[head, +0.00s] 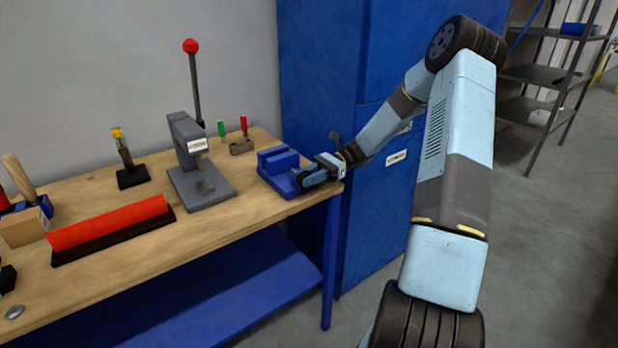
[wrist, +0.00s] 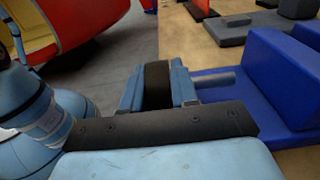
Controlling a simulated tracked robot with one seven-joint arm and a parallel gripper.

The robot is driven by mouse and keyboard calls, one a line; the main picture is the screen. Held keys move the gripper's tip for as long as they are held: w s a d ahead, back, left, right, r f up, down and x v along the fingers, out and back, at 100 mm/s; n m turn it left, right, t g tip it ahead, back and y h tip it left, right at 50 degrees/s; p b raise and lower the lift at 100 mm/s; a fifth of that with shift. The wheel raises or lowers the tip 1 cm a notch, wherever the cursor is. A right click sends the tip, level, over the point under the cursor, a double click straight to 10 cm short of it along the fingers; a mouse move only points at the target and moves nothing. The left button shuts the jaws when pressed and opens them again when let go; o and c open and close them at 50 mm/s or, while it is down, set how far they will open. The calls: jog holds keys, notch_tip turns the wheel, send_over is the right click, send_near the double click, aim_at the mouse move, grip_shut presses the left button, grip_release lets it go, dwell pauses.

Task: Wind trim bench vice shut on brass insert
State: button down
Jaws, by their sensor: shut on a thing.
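The blue trim bench vice (head: 277,163) stands at the right end of the wooden bench. In the wrist view the vice (wrist: 275,72) lies to the right of my gripper, with a grey screw rod (wrist: 214,80) running from it toward my fingers. My gripper (head: 304,178) is at the vice's right, front side. In the wrist view my gripper (wrist: 158,72) is shut on a dark, broad vice handle (wrist: 158,88) between its two light blue fingers. I cannot make out the brass insert or how wide the vice's gap is.
A grey press (head: 190,150) with a red-knobbed lever stands left of the vice. A small block with red and green tools (head: 241,146) is behind. A red bar (head: 110,222) lies further left. A blue cabinet (head: 325,100) rises behind my arm. A red shell with yellow interior (wrist: 75,25) shows in the wrist view.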

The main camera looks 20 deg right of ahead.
jog(key=shift+w, duration=0.15)
jog(key=c, duration=1)
grip_release()
jog(key=shift+o, duration=0.2)
jog(key=shift+d, duration=0.15)
jog(key=f+v, duration=0.1)
jog(key=v, duration=1.2)
jog(key=shift+d+r, duration=0.3)
jog(key=shift+r, duration=0.1)
jog(key=shift+w, duration=0.1)
